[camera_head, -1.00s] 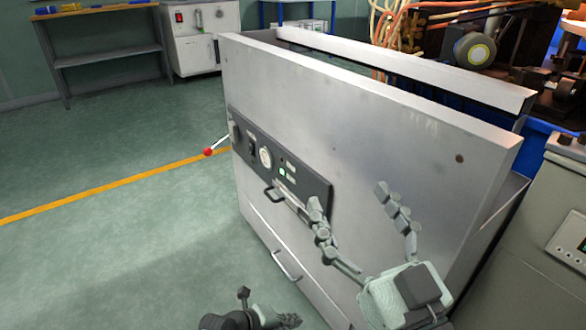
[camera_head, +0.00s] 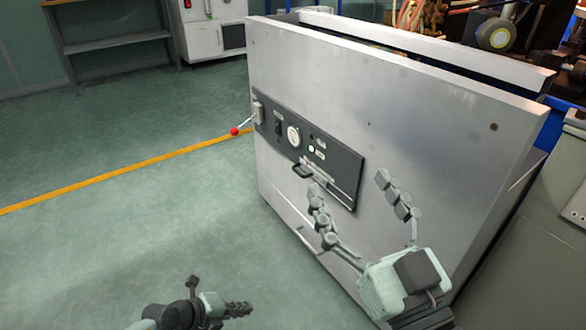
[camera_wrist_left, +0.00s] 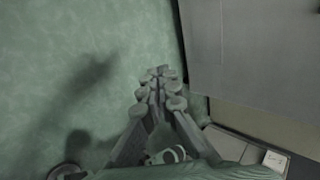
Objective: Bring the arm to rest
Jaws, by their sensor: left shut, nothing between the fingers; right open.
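My left gripper (camera_head: 232,308) is at the bottom of the head view, low over the green floor and to the left of the metal cabinet. Its fingers are together and empty; in the left wrist view (camera_wrist_left: 160,85) they also meet with nothing between them. My right gripper (camera_head: 355,195) is in front of the cabinet's face in the head view, with its two fingers spread wide apart and nothing between them. I cannot tell how close its fingers are to the cabinet.
The metal cabinet (camera_head: 420,130) has a dark control panel (camera_head: 335,170) with a gauge, and a red-tipped lever (camera_head: 234,131) at its left side. Open green floor (camera_head: 120,230) lies to the left, crossed by a yellow line (camera_head: 110,179). A grey unit (camera_head: 550,230) stands at the right.

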